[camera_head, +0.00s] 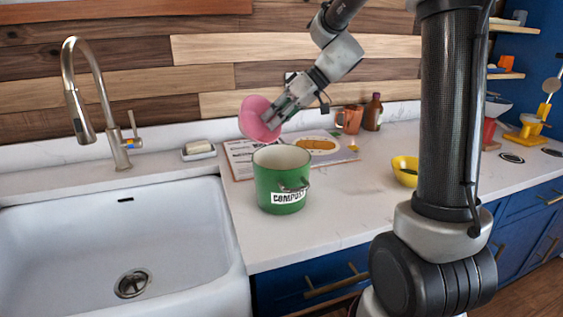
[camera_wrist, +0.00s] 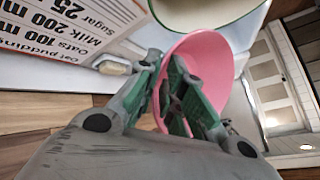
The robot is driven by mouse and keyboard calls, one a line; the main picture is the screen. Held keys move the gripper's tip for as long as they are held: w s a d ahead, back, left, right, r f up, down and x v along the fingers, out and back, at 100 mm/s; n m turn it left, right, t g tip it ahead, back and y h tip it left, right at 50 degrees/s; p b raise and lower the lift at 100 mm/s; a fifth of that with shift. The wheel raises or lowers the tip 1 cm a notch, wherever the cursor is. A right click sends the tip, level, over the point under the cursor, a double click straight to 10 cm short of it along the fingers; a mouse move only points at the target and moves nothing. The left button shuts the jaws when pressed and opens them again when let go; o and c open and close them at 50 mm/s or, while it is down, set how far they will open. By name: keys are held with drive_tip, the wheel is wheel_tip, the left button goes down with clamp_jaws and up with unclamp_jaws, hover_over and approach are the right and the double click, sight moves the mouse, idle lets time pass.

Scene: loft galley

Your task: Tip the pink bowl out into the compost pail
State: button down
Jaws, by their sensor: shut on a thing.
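The pink bowl (camera_head: 257,119) is held steeply tilted above the green compost pail (camera_head: 268,185), toward its back left side. My gripper (camera_head: 272,119) is shut on the bowl's rim. In the wrist view the pink bowl (camera_wrist: 213,58) sits between the fingers of my gripper (camera_wrist: 182,88), with the cream inside and green rim of the pail (camera_wrist: 205,8) just beyond it. The pail stands upright on the counter near the sink, with a "COMPOST" label and a handle on its front. Its bottom and the bowl's contents are hidden from me.
A recipe sheet (camera_head: 240,160) lies behind the pail. An orange mug (camera_head: 349,119), brown bottle (camera_head: 373,113) and yellow bowl (camera_head: 404,169) stand to the right.

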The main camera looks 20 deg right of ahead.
sight(256, 131)
drive_tip(key=shift+w+a+f+g+h, duration=0.2)
drive_tip(key=shift+w+a+g+h, duration=0.15)
drive_tip(key=shift+g+h, duration=0.4)
drive_tip(key=w+a+f+m+g+h+b, duration=0.1)
drive_tip(key=w+a+f+m+g+h, duration=0.2)
drive_tip(key=w+f+g+h, duration=0.1)
drive_tip(key=shift+w+a+f+g+b, duration=0.4)
drive_tip(key=shift+w+f+g, duration=0.5)
drive_tip(key=shift+w+g, duration=0.65)
drive_tip(key=shift+s, duration=0.15)
